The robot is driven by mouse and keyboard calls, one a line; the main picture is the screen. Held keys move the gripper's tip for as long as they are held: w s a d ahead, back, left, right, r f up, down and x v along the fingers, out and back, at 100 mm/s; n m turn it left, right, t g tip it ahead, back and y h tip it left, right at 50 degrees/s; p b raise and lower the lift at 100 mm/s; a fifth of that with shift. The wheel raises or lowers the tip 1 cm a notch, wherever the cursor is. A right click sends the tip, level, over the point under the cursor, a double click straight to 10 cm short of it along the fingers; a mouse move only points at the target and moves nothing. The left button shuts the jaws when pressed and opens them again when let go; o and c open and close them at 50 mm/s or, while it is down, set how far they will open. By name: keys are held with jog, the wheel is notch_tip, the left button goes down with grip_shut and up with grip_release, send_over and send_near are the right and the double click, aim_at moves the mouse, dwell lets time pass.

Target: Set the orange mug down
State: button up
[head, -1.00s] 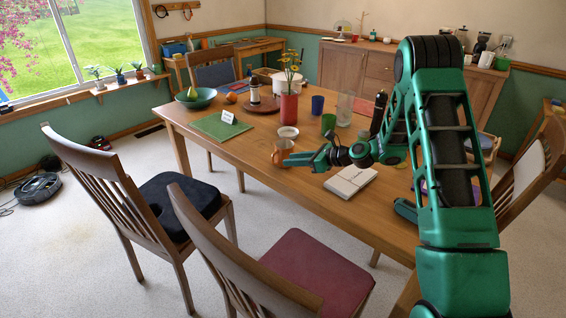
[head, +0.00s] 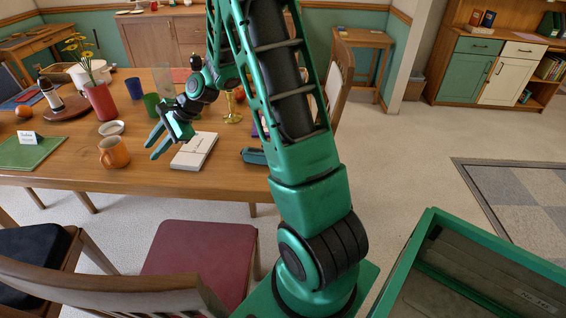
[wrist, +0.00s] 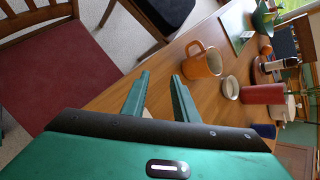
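The orange mug (head: 114,152) stands upright on the wooden table (head: 70,178) near its front edge, with its handle toward the left in the head view. In the wrist view the mug (wrist: 202,62) is beyond and slightly right of the fingertips, with a gap between. My gripper (head: 155,146) is open and empty, above the table to the right of the mug. Its two fingers (wrist: 158,78) are spread apart in the wrist view, with nothing between them.
A white box or book (head: 195,150) lies right of my gripper. A small white bowl (head: 111,128), a red vase (head: 100,100) and a green cup (head: 152,104) stand behind the mug. A green mat (head: 30,150) lies left. A red-seated chair (head: 200,250) is in front of the table.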

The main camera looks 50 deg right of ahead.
jog(key=s+d+r+n+g+h, duration=0.2)
jog(key=s+d+r+n, duration=0.1)
jog(key=s, duration=1.1)
jog(key=s+d+r+n+g+h, duration=0.2)
jog(key=s+d+r+n, duration=0.1)
jog(key=s, duration=1.1)
jog(key=s+d+r+n+g+h, duration=0.2)
jog(key=s+d+n, duration=0.3)
jog(key=s, duration=0.9)
jog(key=shift+d+r+n, duration=0.2)
jog(key=shift+r+n, duration=0.25)
jog(key=shift+n, duration=0.25)
jog(key=shift+w+f+g, duration=0.25)
jog(key=shift+w+g, duration=0.05)
jog(key=shift+w, duration=0.25)
